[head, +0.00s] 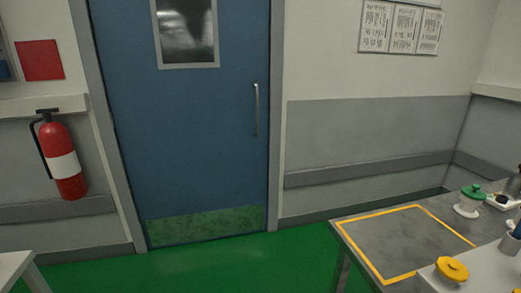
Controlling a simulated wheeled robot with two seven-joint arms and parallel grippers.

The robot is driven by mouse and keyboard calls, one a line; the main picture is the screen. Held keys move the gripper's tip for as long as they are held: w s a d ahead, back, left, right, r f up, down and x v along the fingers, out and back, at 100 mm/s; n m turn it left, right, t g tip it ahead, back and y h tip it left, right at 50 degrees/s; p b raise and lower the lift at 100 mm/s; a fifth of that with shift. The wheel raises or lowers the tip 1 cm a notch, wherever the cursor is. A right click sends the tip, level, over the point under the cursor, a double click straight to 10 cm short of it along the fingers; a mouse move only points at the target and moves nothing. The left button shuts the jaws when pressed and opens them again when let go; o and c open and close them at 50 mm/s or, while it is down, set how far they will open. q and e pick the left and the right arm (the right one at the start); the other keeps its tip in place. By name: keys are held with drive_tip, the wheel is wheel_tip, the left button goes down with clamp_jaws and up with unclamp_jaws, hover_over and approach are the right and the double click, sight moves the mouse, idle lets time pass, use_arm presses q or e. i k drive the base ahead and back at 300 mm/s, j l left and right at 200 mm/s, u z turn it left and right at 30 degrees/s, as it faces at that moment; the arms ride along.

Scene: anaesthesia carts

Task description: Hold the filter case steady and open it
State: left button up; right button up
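I see no filter case that I can make out in the head view. Neither of my grippers is in view. A grey worktop (350,232) stands at the lower right, with a yellow outlined rectangle (375,217) marked on it. The area inside the outline is bare. A white item with a green top (473,192) stands beyond the outline's right corner. A yellow round knob-like part (452,268) sits on a pale surface at the lower right edge. Dark and blue items at the right edge are cut off and unclear.
A blue door (190,130) with a vertical handle (256,110) is shut in the wall ahead. A red fire extinguisher (62,158) hangs at the left. A pale table corner (15,265) shows at the lower left. The green floor (230,268) between is clear.

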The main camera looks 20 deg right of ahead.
sight(467, 207)
drive_tip(key=i+z, duration=0.1)
drive_tip(key=i, duration=0.6)
drive_tip(key=i+z, duration=0.1)
drive_tip(key=i, duration=0.6)
drive_tip(key=i+j+z, duration=0.1)
drive_tip(key=i, duration=0.65)
drive_tip(key=i+z, duration=0.8)
drive_tip(key=z, duration=0.15)
drive_tip(key=i+j+z, duration=0.25)
drive_tip(key=z, duration=0.25)
drive_tip(key=i+l+z, duration=0.2)
drive_tip(key=i+z, duration=0.5)
drive_tip(key=i, duration=0.15)
drive_tip(key=i+z, duration=0.35)
drive_tip(key=i, duration=0.1)
